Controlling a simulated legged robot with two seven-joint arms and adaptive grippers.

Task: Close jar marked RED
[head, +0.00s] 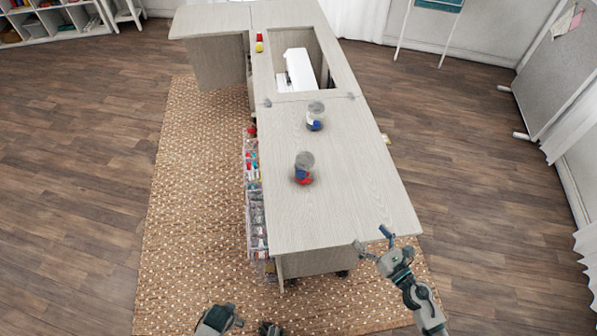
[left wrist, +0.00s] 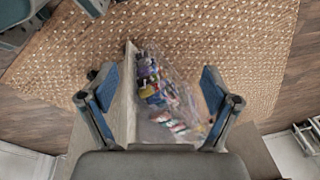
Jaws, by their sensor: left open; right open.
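Two jars stand on the pale wooden cabinet top (head: 310,225). The nearer jar (head: 304,168) shows red and blue contents under a grey, round top. The farther jar (head: 315,117) shows blue and pale contents and a similar grey top. No marking is readable, and I cannot tell how the lids sit. My right gripper (head: 375,242) is open and empty at the cabinet's near right corner, apart from both jars. My left gripper is low at the bottom of the head view; in the left wrist view (left wrist: 158,92) it is open, with neither jar between its fingers.
A white sewing machine (head: 301,68) sits in the cabinet's recess. Small red and yellow items (head: 259,43) lie at the far left edge. Clear drawers of coloured supplies (head: 254,200) line the left side. A woven rug (head: 190,215) lies below. The near top is clear.

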